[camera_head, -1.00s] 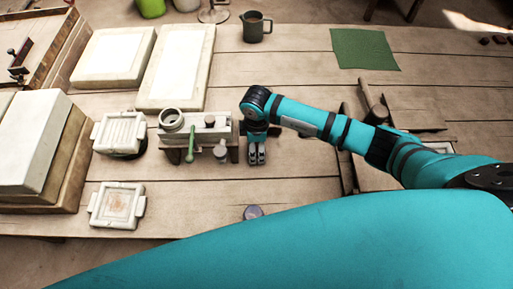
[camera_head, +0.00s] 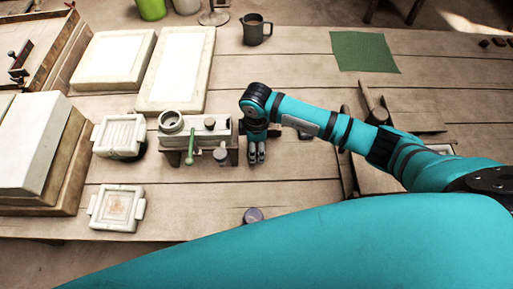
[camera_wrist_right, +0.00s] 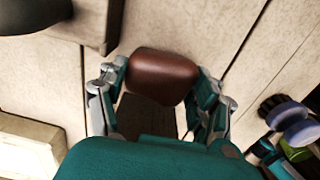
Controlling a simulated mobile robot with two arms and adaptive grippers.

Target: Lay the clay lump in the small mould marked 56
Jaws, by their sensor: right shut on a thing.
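My right gripper (camera_head: 257,158) is just right of the small press in the head view, above the planks. In the right wrist view the gripper (camera_wrist_right: 162,85) is shut on a smooth reddish-brown clay lump (camera_wrist_right: 163,76), with a finger on each side. In the head view the lump cannot be made out. Two small white moulds with side handles lie left of the press. The rear mould (camera_head: 118,134) has a ribbed face, and the front mould (camera_head: 115,208) has a faint brownish mark. I cannot read a number on either. My left gripper is not in view.
The press (camera_head: 196,132) with a green handle stands between the moulds and my right gripper. Large pale slabs (camera_head: 175,68) lie behind it. A purple-grey round thing (camera_head: 253,215) sits near the front edge. A jug (camera_head: 256,29) and green cloth (camera_head: 363,50) are at the back.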

